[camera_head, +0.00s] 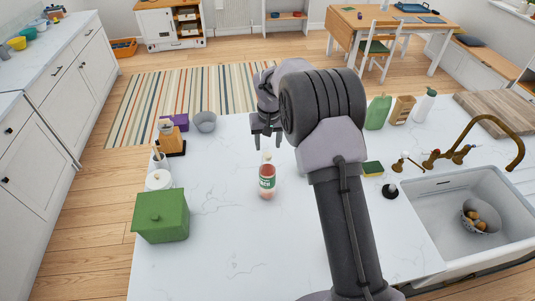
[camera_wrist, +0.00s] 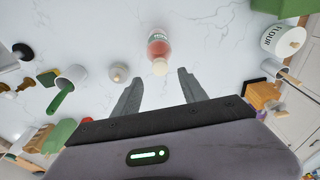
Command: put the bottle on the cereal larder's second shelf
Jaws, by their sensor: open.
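A pinkish-red bottle (camera_head: 267,184) with a green and white label and a pale cap stands upright on the white marble counter, left of my arm. It also shows in the wrist view (camera_wrist: 158,50), just beyond and between the fingertips. My gripper (camera_head: 267,144) is open and empty, its fingers pointing down above the counter, a little behind the bottle in the head view. A white cabinet (camera_head: 156,27) with open shelves holding small items stands at the far back left. I cannot tell whether it is the cereal larder.
A green box (camera_head: 160,216) stands on the counter's left side, with a grey cup (camera_head: 205,121) behind it. A sponge (camera_head: 373,169), a green container (camera_head: 378,112) and a sink (camera_head: 465,220) are to the right. The counter front is clear.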

